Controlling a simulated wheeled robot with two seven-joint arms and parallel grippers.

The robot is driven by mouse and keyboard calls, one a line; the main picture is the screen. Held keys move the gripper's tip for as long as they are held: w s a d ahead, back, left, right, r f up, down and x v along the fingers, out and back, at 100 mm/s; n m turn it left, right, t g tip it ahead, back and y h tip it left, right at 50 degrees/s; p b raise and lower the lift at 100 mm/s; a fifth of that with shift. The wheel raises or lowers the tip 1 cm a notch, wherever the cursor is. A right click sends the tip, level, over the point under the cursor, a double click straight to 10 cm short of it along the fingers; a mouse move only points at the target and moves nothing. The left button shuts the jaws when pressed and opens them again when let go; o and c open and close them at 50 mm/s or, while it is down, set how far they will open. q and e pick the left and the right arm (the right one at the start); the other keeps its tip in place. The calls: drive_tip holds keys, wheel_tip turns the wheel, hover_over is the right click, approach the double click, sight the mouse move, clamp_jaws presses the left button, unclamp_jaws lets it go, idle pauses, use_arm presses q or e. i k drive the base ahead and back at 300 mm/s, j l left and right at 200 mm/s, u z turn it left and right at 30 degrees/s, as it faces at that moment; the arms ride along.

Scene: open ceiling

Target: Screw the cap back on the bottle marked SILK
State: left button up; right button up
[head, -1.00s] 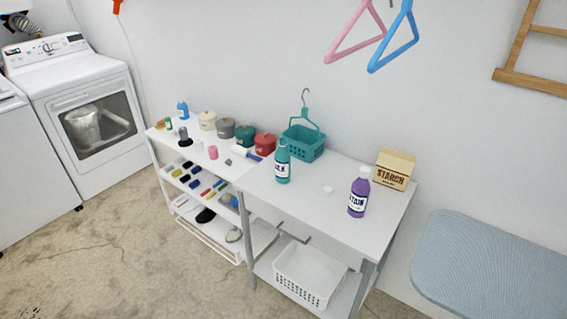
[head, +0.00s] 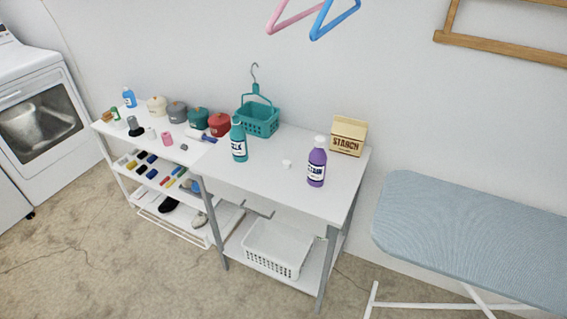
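In the head view a teal bottle (head: 239,142) stands upright on the white table; its label seems to read SILK, and its top looks teal, too small to tell if open. A small white cap (head: 287,163) lies on the table to its right, apart from both bottles. A purple bottle (head: 317,164) with a white top stands upright to the right of the cap; its label appears to read STAIN. Neither of my grippers shows.
The white table (head: 262,182) has clear room around the cap. A teal basket (head: 259,121), a STARCH box (head: 348,136) and several lidded pots stand along the back. A white basket (head: 277,248) sits on the lower shelf. A blue ironing board (head: 470,235) stands at the right.

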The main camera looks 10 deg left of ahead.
sight(237, 133)
drive_tip(key=i+j+z, duration=0.3)
drive_tip(key=i+j, duration=0.15)
drive_tip(key=j, duration=0.15)
drive_tip(key=i+j+z, duration=0.15)
drive_tip(key=j, duration=0.2)
drive_tip(key=i+j+z, duration=0.15)
drive_tip(key=i+j, duration=0.1)
drive_tip(key=j, duration=0.1)
